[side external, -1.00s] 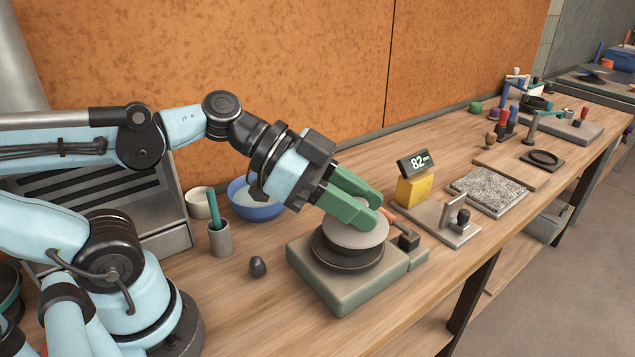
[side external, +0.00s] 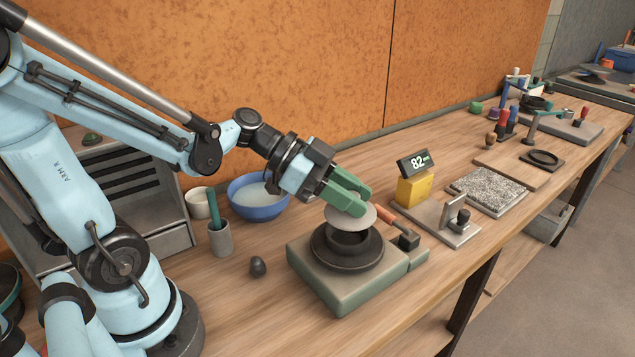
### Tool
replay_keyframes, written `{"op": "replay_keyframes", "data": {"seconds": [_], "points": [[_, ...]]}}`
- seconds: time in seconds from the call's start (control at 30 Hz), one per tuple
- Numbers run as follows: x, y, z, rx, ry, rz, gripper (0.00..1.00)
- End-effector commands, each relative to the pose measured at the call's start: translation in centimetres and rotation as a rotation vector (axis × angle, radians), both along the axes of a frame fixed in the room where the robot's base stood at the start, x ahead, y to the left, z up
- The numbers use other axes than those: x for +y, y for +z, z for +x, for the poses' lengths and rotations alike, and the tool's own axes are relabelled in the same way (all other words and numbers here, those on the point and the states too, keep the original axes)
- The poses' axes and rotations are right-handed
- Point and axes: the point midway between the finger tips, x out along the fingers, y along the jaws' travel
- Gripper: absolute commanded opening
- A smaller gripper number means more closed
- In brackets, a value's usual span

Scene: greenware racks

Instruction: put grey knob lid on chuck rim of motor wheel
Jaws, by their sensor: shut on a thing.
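The grey knob lid (side external: 350,223) is a pale disc held over the far part of the motor wheel (side external: 337,290). Its knob is hidden between the green fingers of my gripper (side external: 353,207), which is shut on it. The wheel has a pale green square base and a dark round head. The dark chuck rim (side external: 349,256) stands open on the head, its near side and part of its inside uncovered. The lid sits off-centre toward the back of the rim. I cannot tell whether its underside touches the rim.
A tool with an orange handle (side external: 383,218) lies close behind the wheel, right of the lid. A yellow gauge (side external: 414,188) reading 82 stands farther right. A blue bowl (side external: 258,207), a grey cup (side external: 220,239) and a small dark lump (side external: 258,266) are left.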

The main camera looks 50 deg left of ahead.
Motion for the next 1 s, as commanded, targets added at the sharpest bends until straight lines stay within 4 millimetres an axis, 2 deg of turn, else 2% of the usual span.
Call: {"op": "replay_keyframes", "data": {"seconds": [0.27,0.43,0.73,1.0], "points": [[1.4,-1.1,1.2,-0.001,0.0,-0.001,0.0],[1.5,-1.7,1.3,0.0,-0.001,-0.001,0.0],[1.5,-4.5,1.3,-0.001,0.0,-0.001,0.0],[1.5,-5.2,1.2,-0.001,0.0,-0.001,0.0]]}}
